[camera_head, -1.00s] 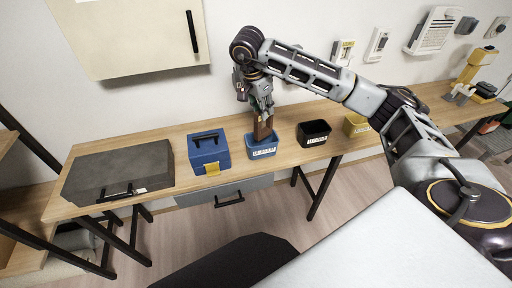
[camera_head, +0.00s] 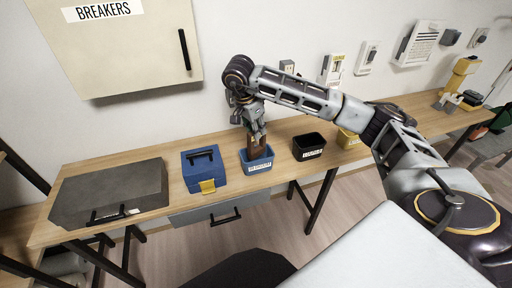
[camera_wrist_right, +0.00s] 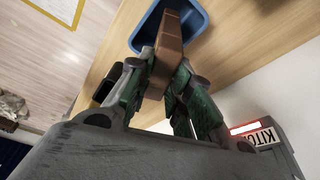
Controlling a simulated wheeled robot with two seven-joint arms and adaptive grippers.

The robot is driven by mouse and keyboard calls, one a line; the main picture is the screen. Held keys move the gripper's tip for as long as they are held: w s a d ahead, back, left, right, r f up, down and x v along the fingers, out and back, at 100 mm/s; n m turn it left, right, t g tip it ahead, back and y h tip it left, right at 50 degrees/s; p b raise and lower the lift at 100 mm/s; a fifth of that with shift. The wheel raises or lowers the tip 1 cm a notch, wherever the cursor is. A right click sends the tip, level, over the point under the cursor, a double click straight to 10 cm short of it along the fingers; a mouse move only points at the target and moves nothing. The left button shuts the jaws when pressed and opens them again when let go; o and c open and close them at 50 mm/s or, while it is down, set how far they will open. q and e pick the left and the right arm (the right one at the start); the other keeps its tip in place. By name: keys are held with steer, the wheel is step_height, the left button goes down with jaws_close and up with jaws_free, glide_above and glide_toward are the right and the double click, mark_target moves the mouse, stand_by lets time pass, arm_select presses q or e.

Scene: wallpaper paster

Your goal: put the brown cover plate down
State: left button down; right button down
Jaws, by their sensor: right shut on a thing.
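The brown cover plate (camera_head: 254,149) stands roughly upright with its lower end inside the open blue bin (camera_head: 257,166), which has a white label on its front. My right gripper (camera_head: 255,135) is above the bin and shut on the plate's upper part. In the right wrist view my right gripper (camera_wrist_right: 163,85) holds the brown plate (camera_wrist_right: 170,42) between its green-padded fingers, and the plate reaches over the blue bin (camera_wrist_right: 147,28). Whether the plate touches the bin's floor is hidden. My left gripper is not in view.
On the wooden table, a blue toolbox (camera_head: 203,170) stands left of the bin, and a grey case (camera_head: 110,193) farther left. A black bin (camera_head: 308,147) and a yellow bin (camera_head: 350,139) stand to the right. The wall is close behind.

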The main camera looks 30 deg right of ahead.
mark_target(256, 143)
steer(key=shift+f, duration=1.6)
steer(key=shift+f, duration=1.9)
steer(key=c, duration=1.3)
jaws_free()
